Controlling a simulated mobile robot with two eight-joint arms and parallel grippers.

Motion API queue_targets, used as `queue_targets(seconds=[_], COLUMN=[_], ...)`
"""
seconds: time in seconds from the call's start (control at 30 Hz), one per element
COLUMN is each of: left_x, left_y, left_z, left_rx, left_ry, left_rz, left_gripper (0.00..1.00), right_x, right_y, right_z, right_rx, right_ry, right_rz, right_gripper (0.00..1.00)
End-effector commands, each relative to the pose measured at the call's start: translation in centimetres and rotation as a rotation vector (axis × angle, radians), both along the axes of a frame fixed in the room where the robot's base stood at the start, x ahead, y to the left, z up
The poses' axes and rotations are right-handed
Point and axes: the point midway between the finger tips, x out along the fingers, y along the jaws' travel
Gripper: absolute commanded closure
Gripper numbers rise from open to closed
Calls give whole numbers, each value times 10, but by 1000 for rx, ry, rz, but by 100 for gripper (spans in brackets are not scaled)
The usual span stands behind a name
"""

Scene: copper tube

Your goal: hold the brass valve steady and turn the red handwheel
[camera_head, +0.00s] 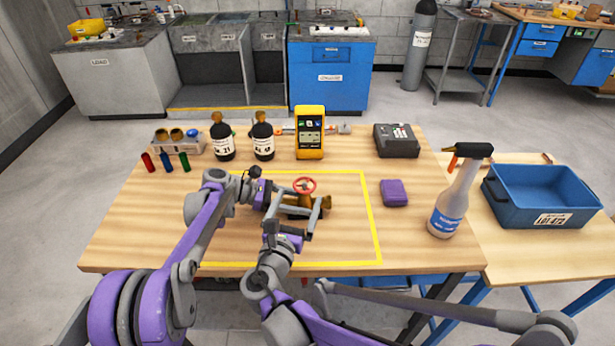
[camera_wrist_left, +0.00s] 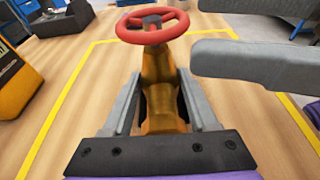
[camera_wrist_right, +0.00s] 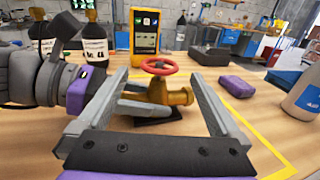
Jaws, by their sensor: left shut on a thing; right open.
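The brass valve (camera_head: 322,203) stands inside the yellow outline, with its red handwheel (camera_head: 305,185) on top. My left gripper (camera_head: 291,203) comes from the left and is shut on the brass body; its fingers flank the valve (camera_wrist_left: 162,88) below the handwheel (camera_wrist_left: 152,25) in the left wrist view. My right gripper (camera_wrist_right: 158,77) is open and empty. In the right wrist view its fingers are spread wide, with the valve (camera_wrist_right: 172,97) and handwheel (camera_wrist_right: 159,65) seen between them. I cannot tell whether they touch the valve. In the head view the arms partly hide the valve.
A yellow meter (camera_head: 310,134) and two dark bottles (camera_head: 222,138) stand behind the valve. A purple block (camera_head: 394,192), a spray bottle (camera_head: 455,192) and a black box (camera_head: 396,141) are to the right. A blue bin (camera_head: 540,195) sits on the side table. The outlined area's right part is clear.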

Motion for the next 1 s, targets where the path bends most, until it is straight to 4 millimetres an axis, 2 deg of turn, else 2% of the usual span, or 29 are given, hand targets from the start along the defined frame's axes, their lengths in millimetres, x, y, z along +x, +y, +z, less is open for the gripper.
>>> queue_targets(seconds=[0.2, 0.4, 0.6, 0.87, 1.0], left_x=[0, 0, 0, 0, 0], left_y=[0, 0, 0, 0, 0], left_z=[1, 1, 1, 1, 1], left_rx=[-2, -2, -2, -2, -2], left_ry=[0, 0, 0, 0, 0], left_rz=[0, 0, 0, 0, 0], left_gripper=[72, 72, 72, 72, 72], right_x=[45, 75, 87, 88, 88], right_y=[-14, -21, -24, -24, -24], right_z=[0, 0, 0, 0, 0], right_rx=[-2, 0, 0, 0, 0], right_ry=[0, -1, -1, -1, -1], right_rz=[-3, 0, 1, 2, 2], right_gripper=[0, 0, 0, 0, 23])
